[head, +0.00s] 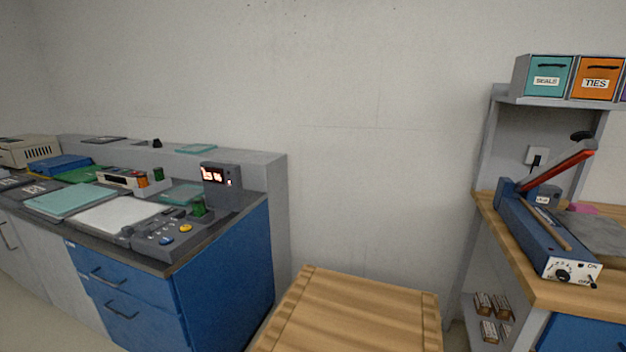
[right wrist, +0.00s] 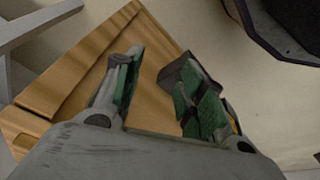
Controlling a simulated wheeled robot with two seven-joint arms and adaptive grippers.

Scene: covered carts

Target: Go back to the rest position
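My right gripper (right wrist: 160,68) shows only in the right wrist view. Its two fingers with green pads stand apart, with nothing seen between them. Behind the fingers is a wooden top with a raised rim (right wrist: 68,82). This looks like the wooden top (head: 362,312) at the bottom middle of the head view. How far the gripper is from the wood I cannot tell. Neither gripper shows in the head view, and my left gripper is in no view.
At left, a blue-fronted counter (head: 225,280) holds a control box (head: 165,238), trays and a lit display (head: 219,176). At right, a wooden bench (head: 540,287) carries a blue sealer with a red lever (head: 558,165). Bare wall (head: 380,160) fills the middle.

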